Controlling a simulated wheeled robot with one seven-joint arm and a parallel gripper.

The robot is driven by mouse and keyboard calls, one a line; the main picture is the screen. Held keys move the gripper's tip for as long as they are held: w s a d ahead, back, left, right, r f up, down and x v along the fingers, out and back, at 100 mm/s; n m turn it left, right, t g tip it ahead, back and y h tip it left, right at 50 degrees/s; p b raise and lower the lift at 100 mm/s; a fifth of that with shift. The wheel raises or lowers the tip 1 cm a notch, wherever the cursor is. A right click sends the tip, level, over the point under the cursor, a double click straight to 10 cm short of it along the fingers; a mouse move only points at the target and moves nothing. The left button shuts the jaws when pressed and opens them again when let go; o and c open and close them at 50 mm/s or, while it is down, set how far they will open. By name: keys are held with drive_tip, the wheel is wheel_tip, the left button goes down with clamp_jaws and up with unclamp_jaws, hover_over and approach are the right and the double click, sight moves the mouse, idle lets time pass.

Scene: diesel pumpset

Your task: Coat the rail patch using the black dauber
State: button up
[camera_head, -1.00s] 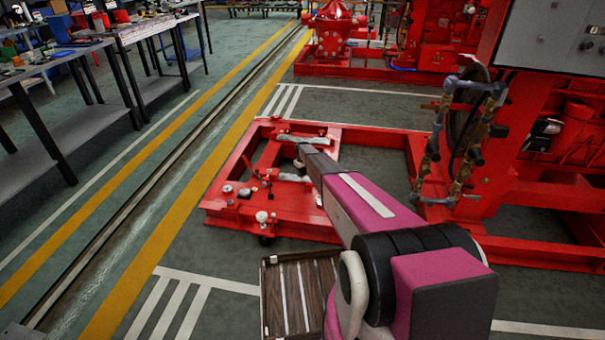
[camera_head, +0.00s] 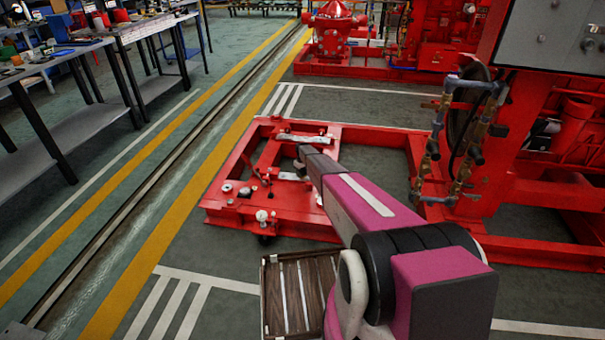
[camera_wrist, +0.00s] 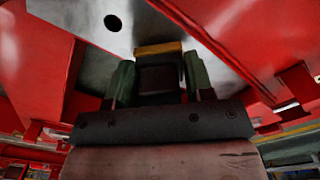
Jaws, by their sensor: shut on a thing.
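My gripper (camera_wrist: 159,66) is shut on the black dauber (camera_wrist: 160,78), whose dark body shows between the two greenish fingers in the wrist view. A yellowish band shows at its far end; whether that end touches anything is unclear. A pale grey metal patch with a dark round hole (camera_wrist: 150,22) lies just beyond it. In the head view the pale patch (camera_head: 303,139) lies on the red frame's far rail. My gripper (camera_head: 299,165) is just on the near side of it there, and the dauber is too small to make out.
The red frame (camera_head: 228,208) carries several small fittings at its left. A brown slatted tray (camera_head: 266,300) is beside my arm. Pipework (camera_head: 432,150) and a red pumpset stand at the right. Workbenches (camera_head: 150,30) stand at the left, with open floor between.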

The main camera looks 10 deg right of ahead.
sight(294, 177)
drive_tip(key=shift+f, duration=0.55)
drive_tip(key=shift+a, duration=0.1)
drive_tip(key=shift+w+a+r, duration=0.15)
drive_tip(key=shift+a, duration=0.25)
drive_tip(key=shift+a, duration=0.15)
drive_tip(key=shift+w+a+f, duration=0.1)
drive_tip(key=shift+w+a, duration=0.1)
drive_tip(key=shift+a, duration=0.25)
drive_tip(key=shift+w+a+f, duration=0.1)
drive_tip(key=shift+w+a, duration=0.05)
drive_tip(key=shift+a, duration=0.25)
drive_tip(key=shift+a, duration=0.15)
drive_tip(key=shift+w+a+r, duration=0.1)
drive_tip(key=shift+w+a, duration=0.05)
drive_tip(key=shift+a, duration=0.3)
drive_tip(key=shift+w+a+r, duration=0.1)
drive_tip(key=shift+w+a, duration=0.05)
drive_tip(key=shift+a, duration=0.25)
